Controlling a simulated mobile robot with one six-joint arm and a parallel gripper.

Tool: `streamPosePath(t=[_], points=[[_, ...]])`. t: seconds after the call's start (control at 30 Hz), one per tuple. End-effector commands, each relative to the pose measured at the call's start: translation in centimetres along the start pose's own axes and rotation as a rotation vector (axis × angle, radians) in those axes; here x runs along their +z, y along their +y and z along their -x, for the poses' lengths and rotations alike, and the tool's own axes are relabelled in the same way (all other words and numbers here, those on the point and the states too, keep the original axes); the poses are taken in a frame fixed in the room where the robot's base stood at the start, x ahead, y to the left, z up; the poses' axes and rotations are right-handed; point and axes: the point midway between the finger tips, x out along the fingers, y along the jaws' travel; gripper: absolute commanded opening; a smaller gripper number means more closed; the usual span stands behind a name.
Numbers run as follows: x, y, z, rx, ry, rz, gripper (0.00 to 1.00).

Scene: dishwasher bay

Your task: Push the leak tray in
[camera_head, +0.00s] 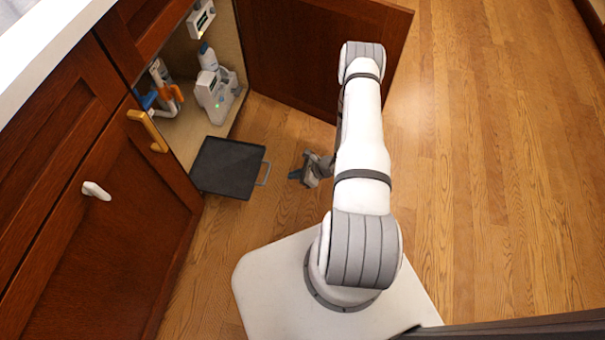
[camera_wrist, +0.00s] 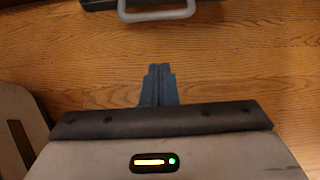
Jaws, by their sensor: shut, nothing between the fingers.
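The leak tray (camera_head: 228,168) is a flat dark tray with a raised rim and a grey handle (camera_head: 263,173) on its right side. It sticks out of the open cabinet over the wood floor. My gripper (camera_head: 294,175) is just right of the handle, apart from it, with its fingers pointing towards the tray. In the wrist view, the handle (camera_wrist: 157,14) and the tray's dark edge (camera_wrist: 100,4) show at the top. My gripper (camera_wrist: 160,68) is shut and empty there, with bare floor between its tips and the handle. The tray's inner end is at the cabinet opening.
The open cabinet door (camera_head: 320,50) stands behind my arm. Inside the cabinet are a white device (camera_head: 214,95), a spray bottle (camera_head: 207,58) and orange-and-blue items (camera_head: 165,92). A closed cabinet door (camera_head: 110,235) is at the left. The floor (camera_head: 500,170) at the right is clear.

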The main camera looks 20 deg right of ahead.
Motion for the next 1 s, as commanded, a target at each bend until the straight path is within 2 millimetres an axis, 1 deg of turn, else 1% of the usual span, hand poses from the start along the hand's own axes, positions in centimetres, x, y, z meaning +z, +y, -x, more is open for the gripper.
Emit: streamPosePath(t=[0.03,0.13,0.17,0.3,0.4,0.53,0.83,0.87,1.0], points=[[-0.3,0.1,-1.5,0.004,0.0,0.004,0.0],[-0.2,0.1,-3.6,0.004,-0.001,0.003,0.0],[-0.2,0.1,-4.1,0.003,-0.001,0.002,0.0],[1.6,0.0,-5.3,0.002,-0.002,0.005,0.0],[2.4,0.0,-6.0,0.001,-0.001,0.002,0.0],[3.0,-0.1,-6.3,0.0,-0.001,0.001,0.0],[3.1,-0.1,-6.3,-0.001,-0.001,0.0,0.0],[2.8,-0.4,-5.9,-0.003,-0.001,-0.001,0.0],[3.1,-0.3,-6.4,-0.004,-0.001,-0.002,0.0]])
